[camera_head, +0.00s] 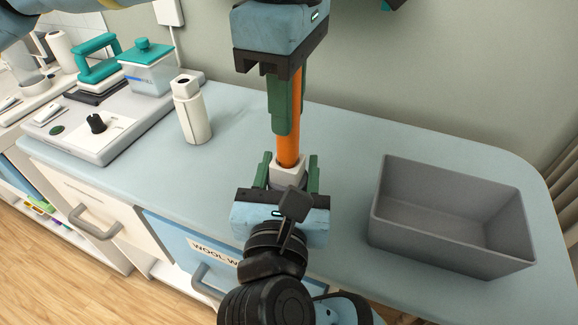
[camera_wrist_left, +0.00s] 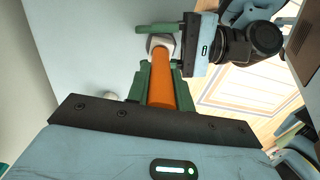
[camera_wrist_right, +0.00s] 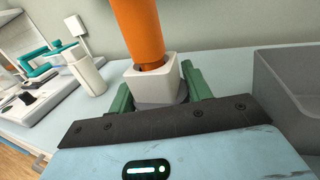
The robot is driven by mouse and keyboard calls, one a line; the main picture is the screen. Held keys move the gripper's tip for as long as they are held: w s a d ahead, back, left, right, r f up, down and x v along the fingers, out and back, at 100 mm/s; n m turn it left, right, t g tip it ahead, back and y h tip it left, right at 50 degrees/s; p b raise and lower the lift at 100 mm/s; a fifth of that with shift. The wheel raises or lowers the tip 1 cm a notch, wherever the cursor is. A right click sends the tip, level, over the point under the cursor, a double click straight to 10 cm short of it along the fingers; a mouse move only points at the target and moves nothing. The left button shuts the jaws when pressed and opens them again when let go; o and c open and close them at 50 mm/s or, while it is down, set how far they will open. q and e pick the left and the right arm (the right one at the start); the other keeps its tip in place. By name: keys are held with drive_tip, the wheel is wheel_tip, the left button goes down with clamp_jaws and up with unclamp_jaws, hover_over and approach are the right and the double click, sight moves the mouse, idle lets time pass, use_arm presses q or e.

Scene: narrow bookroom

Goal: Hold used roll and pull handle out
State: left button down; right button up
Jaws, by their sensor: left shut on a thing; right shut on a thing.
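The orange handle (camera_head: 289,148) stands roughly upright above the counter. My left gripper (camera_head: 284,122) comes from above and is shut on the handle, with its green fingers along its sides. The handle's lower end runs into the used roll (camera_head: 288,170), a short whitish squared sleeve with a grey lower part. My right gripper (camera_head: 294,180) is shut on the roll from the front, one finger on each side. In the right wrist view the roll (camera_wrist_right: 152,84) still surrounds the handle's end (camera_wrist_right: 140,35). How deep the handle sits inside is hidden.
A grey open bin (camera_head: 450,250) stands on the counter at right and looks empty. A white roll (camera_head: 192,115) with a dark top opening stands at left. Behind it are a teal-lidded box (camera_head: 147,72) and a grey device with a black knob (camera_head: 97,123). Drawers lie below.

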use_arm(q)
drive_tip(key=shift+r, duration=2.3)
drive_tip(key=shift+r, duration=0.5)
wheel_tip(320, 180, up, 5)
drive_tip(key=s+r, duration=0.2)
drive_tip(key=s, duration=0.8)
drive_tip(key=shift+s+a, duration=0.15)
drive_tip(key=shift+a, duration=0.3)
drive_tip(key=shift+r, duration=0.1)
use_arm(e)
drive_tip(key=o, duration=1.1)
drive_tip(key=shift+c, duration=0.2)
drive_tip(key=shift+s, duration=0.1)
